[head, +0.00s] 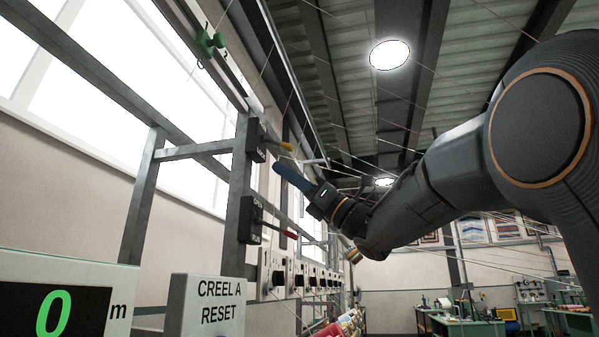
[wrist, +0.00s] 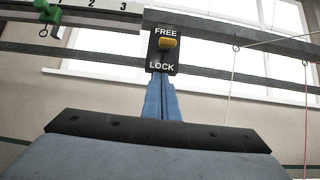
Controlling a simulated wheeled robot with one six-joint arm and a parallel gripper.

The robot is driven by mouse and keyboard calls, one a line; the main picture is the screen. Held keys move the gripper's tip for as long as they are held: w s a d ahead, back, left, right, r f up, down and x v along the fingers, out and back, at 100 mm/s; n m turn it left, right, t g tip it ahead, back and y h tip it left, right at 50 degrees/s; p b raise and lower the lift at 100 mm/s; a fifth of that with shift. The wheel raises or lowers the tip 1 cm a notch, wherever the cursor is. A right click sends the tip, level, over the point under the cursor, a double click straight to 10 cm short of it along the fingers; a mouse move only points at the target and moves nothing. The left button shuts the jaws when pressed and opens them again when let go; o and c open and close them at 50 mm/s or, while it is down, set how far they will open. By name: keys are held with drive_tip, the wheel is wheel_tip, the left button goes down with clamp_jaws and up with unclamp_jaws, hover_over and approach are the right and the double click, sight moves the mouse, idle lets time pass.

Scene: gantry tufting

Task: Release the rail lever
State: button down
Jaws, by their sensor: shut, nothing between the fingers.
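The rail lever is a black plate (wrist: 163,62) marked FREE at the top and LOCK at the bottom, with a yellow handle (wrist: 168,43) just under the word FREE. In the head view its black box (head: 256,140) is on the upright post and its yellow handle (head: 286,146) sticks out to the right. My gripper (head: 279,167) has blue fingers, shut and empty, just below the yellow handle in that view. In the wrist view the shut fingers (wrist: 160,82) point up at the plate and overlap its lower edge. I cannot tell whether they touch it.
A second black box (head: 249,219) with a red-tipped lever is lower on the post. A green clip (wrist: 46,10) is on the numbered rail at upper left. Thin threads cross the space. A row of grey boxes (head: 296,275) runs below my gripper.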

drive_tip(key=r, duration=0.1)
drive_tip(key=d+r+p, duration=0.1)
drive_tip(key=r, duration=0.1)
drive_tip(key=shift+s+d+p, duration=0.35)
drive_tip(key=shift+d+p, duration=0.05)
drive_tip(key=shift+r, duration=0.1)
